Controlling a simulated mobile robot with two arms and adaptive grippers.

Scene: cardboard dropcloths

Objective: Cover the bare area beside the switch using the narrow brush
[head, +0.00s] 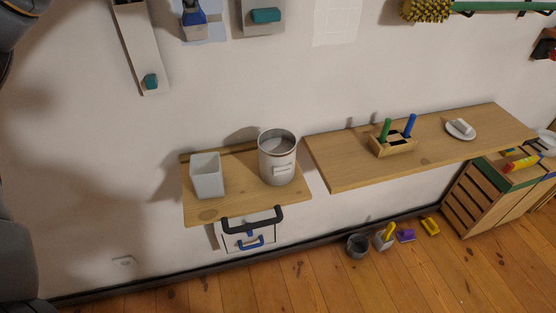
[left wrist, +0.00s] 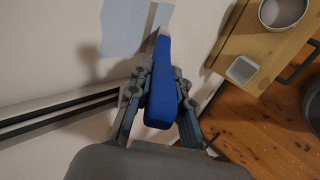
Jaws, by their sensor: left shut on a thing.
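In the left wrist view my left gripper (left wrist: 160,85) is shut on a long blue handle (left wrist: 162,95), which I take for the narrow brush. Its far end points towards the wall, with a pale grey strip beyond it. I cannot tell whether this touches the wall. A light blue patch (left wrist: 122,28) lies on the wall beside that end. A light blue patch (head: 215,30) also shows at the top of the head view, with a blue and grey thing (head: 194,18) in front. A small pale wall plate (head: 123,262) sits low on the wall. My right gripper is not in view.
A small wooden shelf (head: 240,201) holds a white cup (head: 208,177) and a metal can (head: 277,160). A longer shelf (head: 345,172) holds a wooden block (head: 394,146) with green and blue handles. Two grey panels with teal parts are at the top. Several tools stand on the floor.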

